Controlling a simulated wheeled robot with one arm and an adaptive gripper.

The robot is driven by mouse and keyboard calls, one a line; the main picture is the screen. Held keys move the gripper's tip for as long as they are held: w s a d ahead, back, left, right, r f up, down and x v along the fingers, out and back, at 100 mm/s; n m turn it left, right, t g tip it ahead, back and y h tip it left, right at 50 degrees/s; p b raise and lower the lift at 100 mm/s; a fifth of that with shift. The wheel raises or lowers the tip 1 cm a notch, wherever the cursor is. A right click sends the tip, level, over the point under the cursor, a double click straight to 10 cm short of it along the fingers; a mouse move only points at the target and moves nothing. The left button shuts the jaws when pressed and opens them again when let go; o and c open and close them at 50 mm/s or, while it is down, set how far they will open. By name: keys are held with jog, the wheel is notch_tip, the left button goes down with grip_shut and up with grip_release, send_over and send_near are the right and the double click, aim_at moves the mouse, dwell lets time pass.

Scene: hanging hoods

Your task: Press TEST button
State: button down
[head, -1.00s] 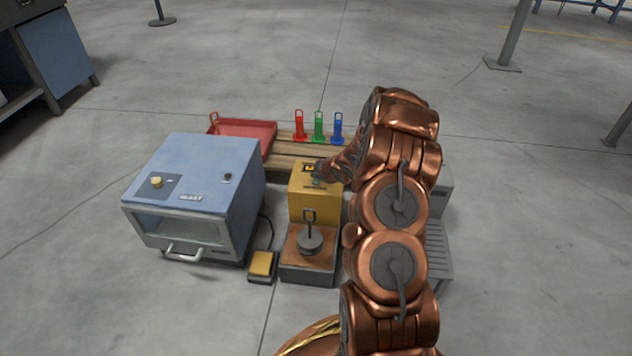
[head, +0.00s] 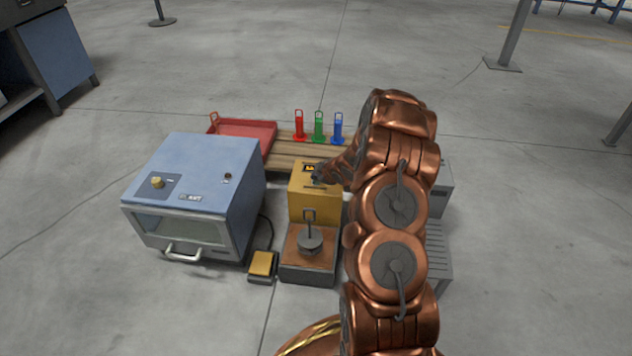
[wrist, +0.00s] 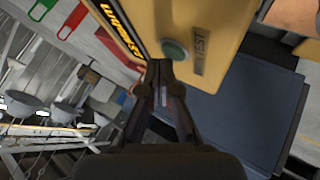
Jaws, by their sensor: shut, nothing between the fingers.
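The yellow tester box (head: 315,204) stands in the middle of the head view, with a small metal weight (head: 309,238) on the wooden platform in front of it. In the wrist view the green round TEST button (wrist: 175,50) sits on the yellow face (wrist: 212,18), left of the label TEST. My gripper (wrist: 158,66) is shut and empty, its tips at the lower left edge of the button; I cannot tell whether they touch it. In the head view my gripper (head: 318,177) is small at the top of the box, and it hides the button.
A blue oven-like box (head: 200,190) stands left, with a yellow pedal (head: 262,264) beside it. Red, green and blue tags (head: 319,128) and a red tray (head: 250,133) are behind on wood. A grey unit (head: 437,240) stands right, partly behind my arm.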

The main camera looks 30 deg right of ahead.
aim_at(317, 182)
jog(key=shift+f, duration=0.4)
dwell(0.6)
dwell(0.3)
jog(key=shift+r+p, duration=0.7)
jog(key=shift+r, duration=0.1)
jog(key=shift+r+p, duration=2.35)
jog(key=shift+r, duration=0.15)
